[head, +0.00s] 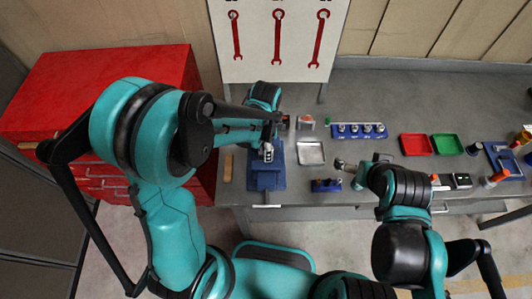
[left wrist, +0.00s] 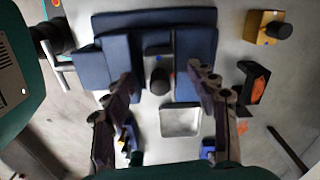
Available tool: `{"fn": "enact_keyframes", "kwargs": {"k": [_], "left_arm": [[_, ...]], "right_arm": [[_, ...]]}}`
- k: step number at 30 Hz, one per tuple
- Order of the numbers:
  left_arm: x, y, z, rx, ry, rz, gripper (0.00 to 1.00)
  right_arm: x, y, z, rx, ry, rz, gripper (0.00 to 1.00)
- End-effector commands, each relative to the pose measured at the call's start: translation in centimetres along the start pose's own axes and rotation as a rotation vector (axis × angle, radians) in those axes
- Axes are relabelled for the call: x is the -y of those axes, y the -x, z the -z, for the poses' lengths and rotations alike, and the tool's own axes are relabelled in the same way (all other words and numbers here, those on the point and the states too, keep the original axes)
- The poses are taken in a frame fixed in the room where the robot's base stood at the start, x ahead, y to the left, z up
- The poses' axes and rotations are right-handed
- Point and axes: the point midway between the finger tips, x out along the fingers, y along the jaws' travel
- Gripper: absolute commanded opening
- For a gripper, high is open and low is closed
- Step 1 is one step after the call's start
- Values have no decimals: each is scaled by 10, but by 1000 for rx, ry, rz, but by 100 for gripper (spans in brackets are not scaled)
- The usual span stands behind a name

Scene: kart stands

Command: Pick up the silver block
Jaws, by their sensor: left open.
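A silver square piece (head: 311,153) lies flat on the grey bench, right of a blue fixture (head: 266,180). It shows a pale rim, like a shallow tray, in the left wrist view (left wrist: 180,122). My left gripper (head: 267,153) is over the blue fixture.
A blue socket rack (head: 358,131), a red tray (head: 415,145) and a green tray (head: 447,145) lie to the right. A small dark blue holder (head: 326,186) is at the front edge. A red cabinet (head: 110,85) stands left; a wrench board (head: 258,58) stands behind.

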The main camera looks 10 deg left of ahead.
Motion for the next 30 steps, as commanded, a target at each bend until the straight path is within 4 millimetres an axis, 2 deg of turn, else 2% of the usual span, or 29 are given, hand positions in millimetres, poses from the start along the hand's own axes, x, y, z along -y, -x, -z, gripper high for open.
{"fn": "enact_keyframes", "kwargs": {"k": [3, 9, 10, 23, 30], "left_arm": [[0, 1, 0, 0, 0, 0, 58], [0, 1, 0, 0, 1, 0, 5], [0, 1, 0, 0, 1, 0, 0], [1, 3, 0, 0, 2, 3, 0], [2, 26, 0, 0, 3, 5, 0]], "right_arm": [[0, 0, 0, 0, 0, 0, 100], [0, 0, 0, 0, 0, 0, 100], [0, 0, 0, 0, 0, 0, 100], [0, 2, 1, 0, 0, 0, 100], [0, 15, 11, 0, 0, 0, 100]]}}
